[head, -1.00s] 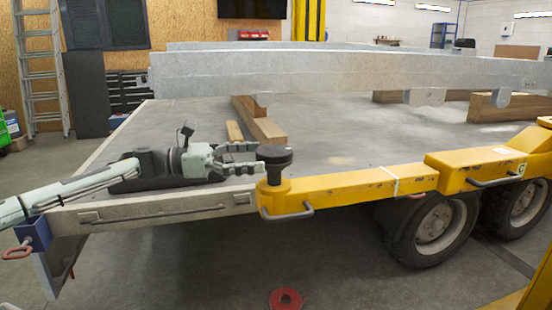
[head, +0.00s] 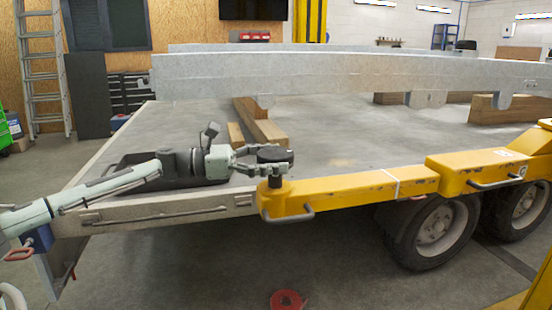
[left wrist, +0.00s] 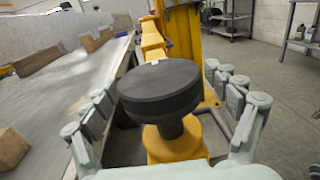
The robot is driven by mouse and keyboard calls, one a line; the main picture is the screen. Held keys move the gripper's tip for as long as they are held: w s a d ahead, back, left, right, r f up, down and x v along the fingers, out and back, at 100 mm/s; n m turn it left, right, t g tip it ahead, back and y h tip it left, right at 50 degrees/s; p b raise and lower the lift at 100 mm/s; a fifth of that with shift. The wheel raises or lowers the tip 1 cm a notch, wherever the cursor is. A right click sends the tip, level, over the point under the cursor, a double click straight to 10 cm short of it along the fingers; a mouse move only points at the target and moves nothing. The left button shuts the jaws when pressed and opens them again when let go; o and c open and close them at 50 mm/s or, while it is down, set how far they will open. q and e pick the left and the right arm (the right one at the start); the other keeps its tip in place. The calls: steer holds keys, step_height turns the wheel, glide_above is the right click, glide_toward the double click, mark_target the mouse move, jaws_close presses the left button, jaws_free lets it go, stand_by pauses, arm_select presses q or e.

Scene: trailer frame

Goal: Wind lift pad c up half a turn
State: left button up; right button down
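A black round lift pad (head: 275,154) stands on a short post at the end of a yellow lift arm (head: 340,193), beside the trailer's edge. I cannot read its letter. My left gripper (head: 256,159) reaches it level from the left. In the left wrist view the pad (left wrist: 158,88) lies between the spread fingers of my left gripper (left wrist: 163,92). One finger is on each side. The gripper looks open, with small gaps to the pad's rim; contact is not clear. My right gripper is not in view.
The grey trailer deck (head: 330,150) lies behind the pad, with a wooden beam (head: 260,122) and a long metal beam (head: 340,73) on it. A black tray-like piece (head: 130,175) lies under my left arm. A red coil (head: 288,300) lies on the floor.

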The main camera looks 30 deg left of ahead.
arm_select(q)
steer(key=c, duration=0.9)
steer(key=shift+n+t+y, duration=0.3)
steer(key=shift+t, duration=0.1)
